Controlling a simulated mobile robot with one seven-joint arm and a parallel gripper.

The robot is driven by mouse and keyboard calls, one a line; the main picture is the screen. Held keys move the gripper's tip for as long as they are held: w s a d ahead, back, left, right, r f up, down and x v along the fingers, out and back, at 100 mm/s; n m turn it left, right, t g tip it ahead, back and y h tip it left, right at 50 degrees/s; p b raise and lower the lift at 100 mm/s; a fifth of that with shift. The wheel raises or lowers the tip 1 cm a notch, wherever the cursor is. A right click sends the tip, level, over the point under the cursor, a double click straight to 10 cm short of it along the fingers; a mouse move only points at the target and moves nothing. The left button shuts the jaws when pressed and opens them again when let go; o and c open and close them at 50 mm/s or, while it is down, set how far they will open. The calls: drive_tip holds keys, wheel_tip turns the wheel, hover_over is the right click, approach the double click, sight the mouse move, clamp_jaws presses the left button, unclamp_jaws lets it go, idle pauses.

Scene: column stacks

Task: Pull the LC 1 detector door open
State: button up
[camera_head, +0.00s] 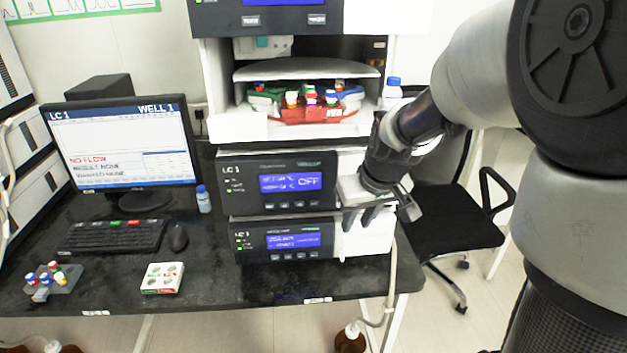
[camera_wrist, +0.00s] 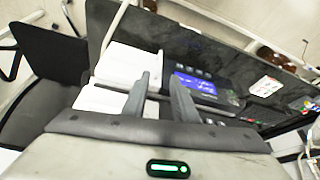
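Two dark-fronted modules marked LC 1 sit in the stack: an upper one (camera_head: 279,182) with a blue screen reading OFF, and a lower one (camera_head: 283,241) with another blue screen. Their small name labels are too fine to read, so I cannot tell which is the detector. White front sections show right of the dark panels, the lower one (camera_head: 365,240) partly behind my fingers. No door stands visibly open. My gripper (camera_head: 357,221) is in front of these white sections, fingers apart. In the wrist view my gripper (camera_wrist: 160,84) shows a gap between its fingers; contact is unclear.
Above is an open bay with a red vial tray (camera_head: 318,115). A black chair (camera_head: 445,217) stands right of the bench.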

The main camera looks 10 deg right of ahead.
sight(344, 247)
drive_tip(key=b+x, duration=0.2)
drive_tip(key=x, duration=1.3)
drive_tip(key=shift+s+a, duration=0.1)
drive_tip(key=shift+s, duration=0.05)
drive_tip(key=shift+c, duration=0.5)
clamp_jaws()
